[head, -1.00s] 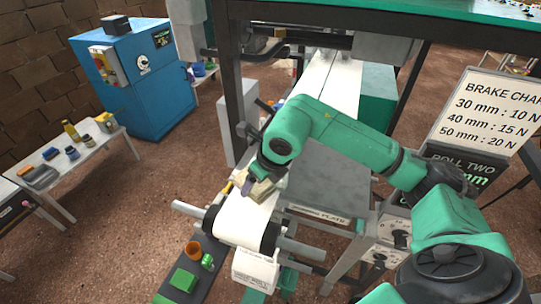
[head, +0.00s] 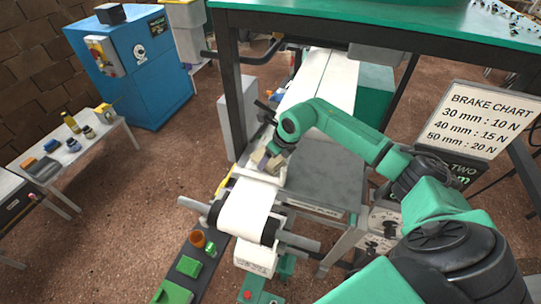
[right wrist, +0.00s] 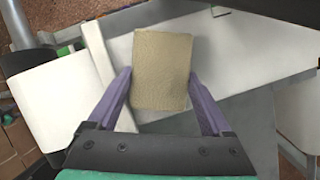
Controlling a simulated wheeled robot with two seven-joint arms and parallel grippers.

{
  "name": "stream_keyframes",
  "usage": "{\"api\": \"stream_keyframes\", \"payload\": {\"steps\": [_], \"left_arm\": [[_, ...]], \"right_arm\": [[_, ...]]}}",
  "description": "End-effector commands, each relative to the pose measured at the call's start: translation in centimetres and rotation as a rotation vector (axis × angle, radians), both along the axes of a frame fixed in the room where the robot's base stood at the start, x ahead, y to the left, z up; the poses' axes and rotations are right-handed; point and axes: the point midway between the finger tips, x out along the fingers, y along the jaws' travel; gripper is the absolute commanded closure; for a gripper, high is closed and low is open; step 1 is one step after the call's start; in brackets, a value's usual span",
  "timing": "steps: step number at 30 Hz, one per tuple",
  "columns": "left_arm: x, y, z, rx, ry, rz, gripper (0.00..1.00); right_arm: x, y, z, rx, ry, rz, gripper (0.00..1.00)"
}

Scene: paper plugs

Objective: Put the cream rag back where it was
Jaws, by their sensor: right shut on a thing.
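The cream rag (right wrist: 162,68) is a folded tan block between the purple fingers of my right gripper (right wrist: 162,95) in the right wrist view. My right gripper is shut on it. In the head view the right gripper (head: 268,162) and the rag (head: 258,157) are above the far part of the machine's paper path, just behind a white crossbar (head: 258,175). I cannot tell whether the rag touches the surface below. My left gripper is not in view.
A white paper roll (head: 246,212) lies in front of the crossbar. A grey plate (head: 325,180) is to the right, and a green-topped frame (head: 400,22) stands above and behind. A brake chart sign (head: 485,120) stands at the right. A side table (head: 75,155) is at the left.

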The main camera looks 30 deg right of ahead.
Motion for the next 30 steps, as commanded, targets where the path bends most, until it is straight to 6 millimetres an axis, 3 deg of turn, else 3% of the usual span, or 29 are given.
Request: {"api": "stream_keyframes", "payload": {"steps": [2,3,4,14,25,30], "left_arm": [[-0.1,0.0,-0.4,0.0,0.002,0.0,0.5],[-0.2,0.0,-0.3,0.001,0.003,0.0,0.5],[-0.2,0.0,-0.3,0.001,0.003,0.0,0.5],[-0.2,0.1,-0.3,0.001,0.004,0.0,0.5],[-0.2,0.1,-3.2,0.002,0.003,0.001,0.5],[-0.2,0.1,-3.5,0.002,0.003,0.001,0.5]], "right_arm": [[0.0,0.0,-0.4,0.0,0.0,0.0,0.77],[0.0,0.0,-0.2,0.0,0.0,0.0,0.05],[0.0,0.0,-0.2,0.0,0.0,0.0,0.0],[-0.2,-0.1,0.6,0.0,-0.002,0.0,0.0],[-3.6,-1.3,8.8,-0.003,-0.004,-0.001,0.0],[-4.4,-1.5,10.9,-0.001,-0.001,0.0,0.0]]}}
